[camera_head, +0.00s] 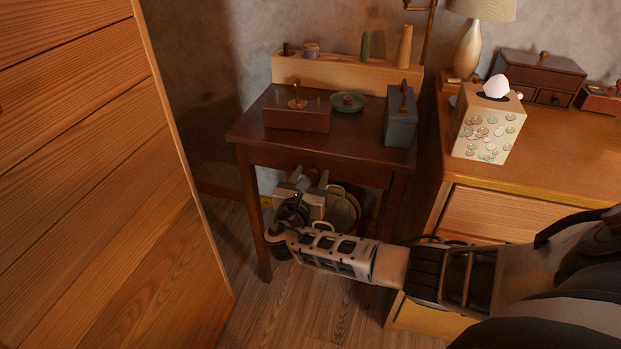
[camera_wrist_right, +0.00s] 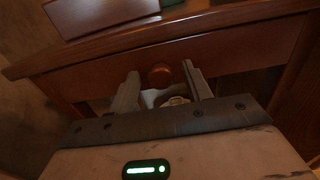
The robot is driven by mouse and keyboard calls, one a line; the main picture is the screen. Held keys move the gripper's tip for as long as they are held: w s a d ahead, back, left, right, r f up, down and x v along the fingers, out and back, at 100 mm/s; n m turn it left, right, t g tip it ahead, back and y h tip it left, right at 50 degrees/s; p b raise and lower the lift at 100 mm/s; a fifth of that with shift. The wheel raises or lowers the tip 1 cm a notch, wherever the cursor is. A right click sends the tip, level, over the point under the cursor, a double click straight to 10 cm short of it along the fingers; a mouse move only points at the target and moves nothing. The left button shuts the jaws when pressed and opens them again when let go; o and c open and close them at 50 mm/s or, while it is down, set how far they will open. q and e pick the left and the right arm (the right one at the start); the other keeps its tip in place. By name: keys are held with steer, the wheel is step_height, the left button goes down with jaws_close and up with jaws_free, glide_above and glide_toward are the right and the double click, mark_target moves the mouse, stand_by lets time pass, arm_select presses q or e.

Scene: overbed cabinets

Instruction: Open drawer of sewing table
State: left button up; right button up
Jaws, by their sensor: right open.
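The sewing table (camera_head: 340,141) is a small dark red-brown table against the wall. Its drawer front (camera_wrist_right: 225,55) lies under the top and looks shut. A round wooden knob (camera_wrist_right: 160,75) sits in the middle of the drawer front in the right wrist view. My right gripper (camera_wrist_right: 162,88) is open, with one finger on each side of the knob in that view; I cannot tell whether they touch it. In the head view my right gripper (camera_head: 307,182) is just below the drawer front, partly hidden by its own wrist. My left gripper is not in view.
On the table stand a brown box (camera_head: 297,117), a green dish (camera_head: 348,102) and a blue-grey box (camera_head: 400,116). A wooden dresser with a tissue box (camera_head: 487,122) stands close on the right. A tall wooden cabinet (camera_head: 100,170) stands at left. Baskets (camera_head: 343,210) sit beneath the table.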

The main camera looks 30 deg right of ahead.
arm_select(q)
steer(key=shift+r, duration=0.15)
arm_select(e)
jaws_close()
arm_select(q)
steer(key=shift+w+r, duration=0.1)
